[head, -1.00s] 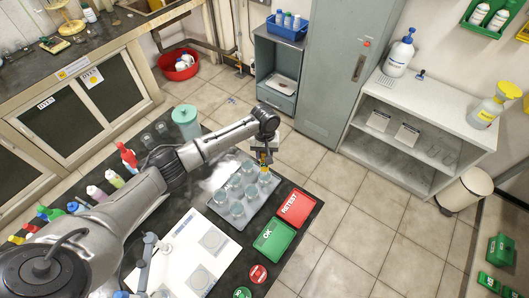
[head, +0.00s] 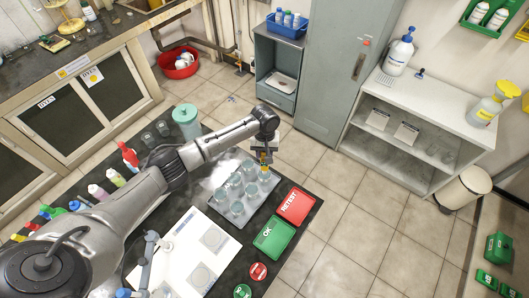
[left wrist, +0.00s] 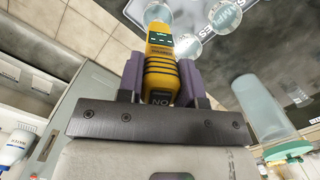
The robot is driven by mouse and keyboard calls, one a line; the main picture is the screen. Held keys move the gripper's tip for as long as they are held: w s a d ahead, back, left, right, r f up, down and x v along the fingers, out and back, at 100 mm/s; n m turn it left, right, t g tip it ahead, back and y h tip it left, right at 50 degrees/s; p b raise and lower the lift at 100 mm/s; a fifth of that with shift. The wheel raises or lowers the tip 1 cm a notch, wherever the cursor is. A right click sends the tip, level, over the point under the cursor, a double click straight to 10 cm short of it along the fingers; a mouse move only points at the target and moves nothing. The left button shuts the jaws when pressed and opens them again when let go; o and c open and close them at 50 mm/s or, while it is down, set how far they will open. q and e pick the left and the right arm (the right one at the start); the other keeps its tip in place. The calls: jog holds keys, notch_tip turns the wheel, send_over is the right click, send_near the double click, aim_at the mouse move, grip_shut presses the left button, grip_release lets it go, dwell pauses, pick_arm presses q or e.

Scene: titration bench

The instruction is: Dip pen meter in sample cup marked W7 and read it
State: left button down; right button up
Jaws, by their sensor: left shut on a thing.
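My left gripper (head: 264,153) is shut on the yellow pen meter (head: 264,159), which hangs tip down over the far right cup (head: 264,173) of the tray. I cannot tell whether the tip is inside that cup. In the left wrist view the pen meter (left wrist: 160,70) sits between the purple finger pads (left wrist: 161,83), with a dark display towards its far end and a cup rim (left wrist: 157,11) beyond it. Several clear sample cups (head: 236,208) stand in rows on the tray. The W7 mark is not readable on any cup. My right gripper is not in view.
The grey tray (head: 241,226) lies on the dark bench beside the green OK pad (head: 273,240) and red RETEST pad (head: 296,206). A white panel (head: 180,270) lies nearer me. A teal-lidded jar (head: 186,122) and small bottles (head: 97,194) stand to the left.

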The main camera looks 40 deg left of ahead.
aim_at(264, 170)
pick_arm(q)
jog(key=shift+f, duration=0.15)
jog(key=shift+f+b, duration=0.55)
jog(key=shift+f, duration=0.7)
jog(key=shift+f+b, duration=0.6)
jog(key=shift+f, duration=0.7)
dwell(1.9)
jog(key=shift+r, duration=0.1)
jog(key=shift+r+p, duration=1.6)
jog(key=shift+p, duration=0.3)
jog(key=shift+r+p, duration=1.3)
jog(key=shift+p, duration=0.2)
